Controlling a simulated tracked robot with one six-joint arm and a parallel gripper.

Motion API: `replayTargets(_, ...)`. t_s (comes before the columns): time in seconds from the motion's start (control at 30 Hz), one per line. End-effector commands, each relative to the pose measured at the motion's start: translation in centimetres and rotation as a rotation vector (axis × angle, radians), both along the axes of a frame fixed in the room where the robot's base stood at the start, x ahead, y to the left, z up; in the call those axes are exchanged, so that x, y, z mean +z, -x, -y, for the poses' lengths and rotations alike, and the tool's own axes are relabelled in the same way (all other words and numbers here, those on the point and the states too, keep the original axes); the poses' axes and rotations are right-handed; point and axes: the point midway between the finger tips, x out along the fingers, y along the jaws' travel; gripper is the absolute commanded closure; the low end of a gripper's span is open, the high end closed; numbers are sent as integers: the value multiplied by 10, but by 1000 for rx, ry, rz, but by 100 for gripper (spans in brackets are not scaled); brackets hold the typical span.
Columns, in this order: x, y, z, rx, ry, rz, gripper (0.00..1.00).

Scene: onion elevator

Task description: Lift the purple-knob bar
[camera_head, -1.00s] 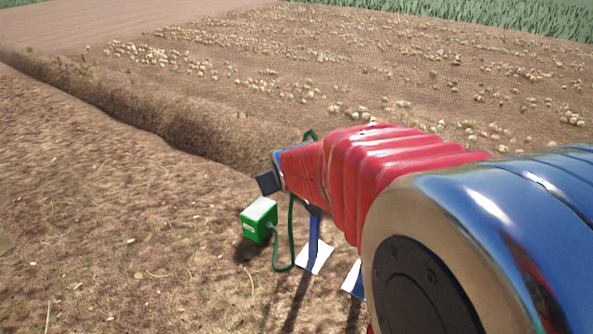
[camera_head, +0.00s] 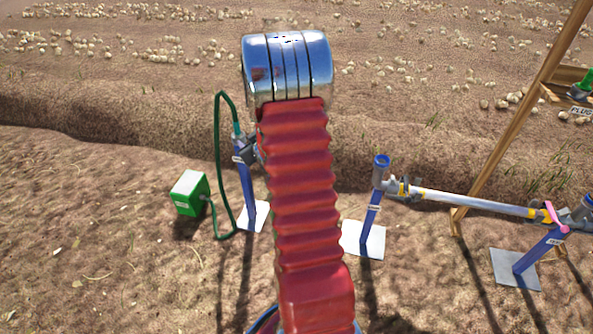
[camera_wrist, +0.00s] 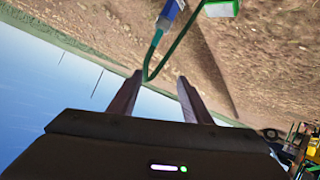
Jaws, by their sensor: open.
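A silver bar (camera_head: 470,202) lies roughly level across two blue posts, the middle post (camera_head: 371,212) and the right post (camera_head: 537,251). It has yellow bands near its ends. A pink-purple knob or handle (camera_head: 554,217) sits at its right end. My gripper (camera_wrist: 158,84) shows only in the wrist view, with its two fingers apart and nothing between them. In the head view my arm hides it. The bar does not show in the wrist view, so I cannot tell the exact gap between it and the gripper.
A left blue post (camera_head: 246,185) carries a green hose (camera_head: 218,150) from a green box (camera_head: 189,193). The hose also shows beyond my fingertips in the wrist view (camera_wrist: 153,60). A slanted wooden pole (camera_head: 520,115) rises behind the bar. Bare soil lies in front.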

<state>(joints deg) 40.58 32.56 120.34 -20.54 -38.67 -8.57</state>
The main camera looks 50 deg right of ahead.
Motion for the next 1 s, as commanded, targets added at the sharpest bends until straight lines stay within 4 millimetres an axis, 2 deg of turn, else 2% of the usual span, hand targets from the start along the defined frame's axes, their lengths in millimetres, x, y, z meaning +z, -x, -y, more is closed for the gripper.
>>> replayTargets(0.03,-15,4,10,-7,1,10,56)
replayTargets(0.2,-51,17,39,-15,21,64,56)
replayTargets(0.5,-115,54,77,-37,48,170,56)
replayTargets(0.73,-163,94,95,-64,66,262,56)
replayTargets(1.0,-214,149,99,-109,89,376,56)
